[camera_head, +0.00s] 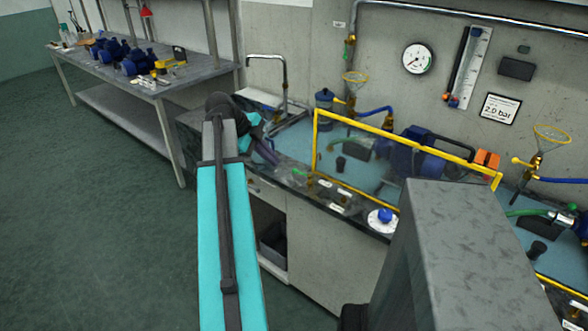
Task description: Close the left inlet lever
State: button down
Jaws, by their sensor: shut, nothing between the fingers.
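The left inlet lever (340,99) is a small yellow handle. It sticks out to the left from the brass fitting on the left wall pipe, below a yellow wire ring (355,77). A blue hose (375,111) leads off to the right of that fitting. My arm reaches forward at left of centre and bends down at its far end. My gripper (270,157) is small and dark there, over the left end of the bench near the sink. It is shut and empty, apart from the lever, lower and to its left. My arm partly hides its details.
A yellow frame (400,131) stands around the blue pump (415,160) on the bench. A tap (284,75) rises behind my arm. A similar yellow lever (523,163) is at the right. A pressure gauge (417,58) hangs on the wall. The floor at left is clear.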

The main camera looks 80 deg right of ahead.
dwell(0.4)
jog(key=shift+d+r+p+x, duration=0.2)
jog(key=shift+d+p+x, duration=0.3)
jog(key=shift+x, duration=1.55)
jog(key=shift+d+r+p+x, duration=0.2)
jog(key=shift+d+p+x, duration=0.3)
jog(key=shift+x, duration=1.55)
jog(key=shift+d+r+p+x, duration=0.15)
jog(key=shift+d+p+x, duration=0.35)
jog(key=shift+x, duration=1.6)
jog(key=shift+s, duration=0.15)
